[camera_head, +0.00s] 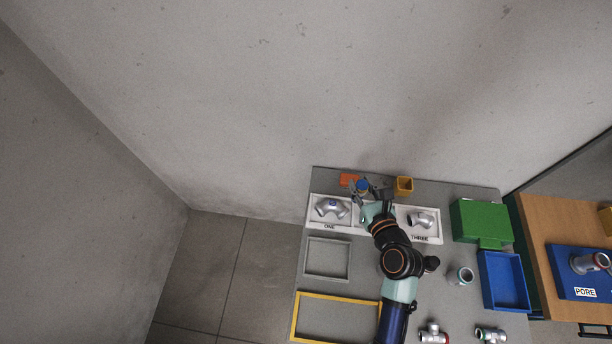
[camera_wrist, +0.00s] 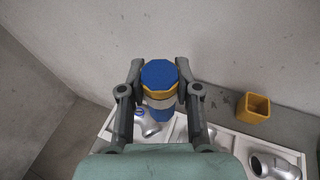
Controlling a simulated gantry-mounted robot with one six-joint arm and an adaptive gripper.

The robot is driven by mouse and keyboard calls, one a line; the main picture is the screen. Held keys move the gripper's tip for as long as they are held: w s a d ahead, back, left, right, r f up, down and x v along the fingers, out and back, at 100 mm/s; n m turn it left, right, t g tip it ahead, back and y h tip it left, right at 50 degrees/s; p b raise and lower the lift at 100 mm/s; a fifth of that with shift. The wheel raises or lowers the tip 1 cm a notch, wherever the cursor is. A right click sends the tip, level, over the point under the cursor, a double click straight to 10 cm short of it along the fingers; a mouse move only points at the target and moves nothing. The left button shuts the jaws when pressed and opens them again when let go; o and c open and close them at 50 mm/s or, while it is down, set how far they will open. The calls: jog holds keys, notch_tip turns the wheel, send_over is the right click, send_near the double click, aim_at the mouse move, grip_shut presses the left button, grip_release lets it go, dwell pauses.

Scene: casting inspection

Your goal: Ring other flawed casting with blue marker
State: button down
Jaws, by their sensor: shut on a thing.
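My gripper (camera_wrist: 158,82) is shut on a blue marker (camera_wrist: 160,73) with a yellow band, held above the back of the white tray. The gripper also shows in the head view (camera_head: 364,190), with the marker's blue end (camera_head: 362,184) between its fingers. The white tray (camera_head: 343,226) has compartments labelled ONE and THREE. A grey metal casting (camera_head: 326,209) in ONE bears a blue mark on top; it shows partly in the wrist view (camera_wrist: 148,127). Another casting (camera_head: 421,219) lies in THREE, also seen in the wrist view (camera_wrist: 272,166). My arm hides most of the middle compartment.
A yellow cup (camera_head: 404,186) and an orange block (camera_head: 348,180) stand behind the tray, near the wall. Grey (camera_head: 328,258) and yellow (camera_head: 340,298) frames, a green box (camera_head: 483,222), a blue bin (camera_head: 504,282) and several other castings surround my arm.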

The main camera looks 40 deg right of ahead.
jog(key=s+d+m+g+h+p, duration=0.1)
jog(key=s+d+m+h+p, duration=0.1)
jog(key=s+d, duration=0.4)
jog(key=f+b, duration=0.3)
jog(key=b, duration=0.2)
jog(key=f+b, duration=0.2)
jog(key=b, duration=0.1)
jog(key=shift+s+a+f, duration=0.3)
jog(key=shift+s, duration=0.05)
jog(key=shift+f+b, duration=0.3)
jog(key=shift+f, duration=0.2)
dwell(0.7)
jog(key=shift+f+p, duration=0.2)
jog(key=shift+p, duration=0.2)
dwell(1.5)
notch_tip(320, 180, up, 7)
jog(key=p, duration=0.8)
jog(key=shift+r+p, duration=0.15)
jog(key=shift+p, duration=0.25)
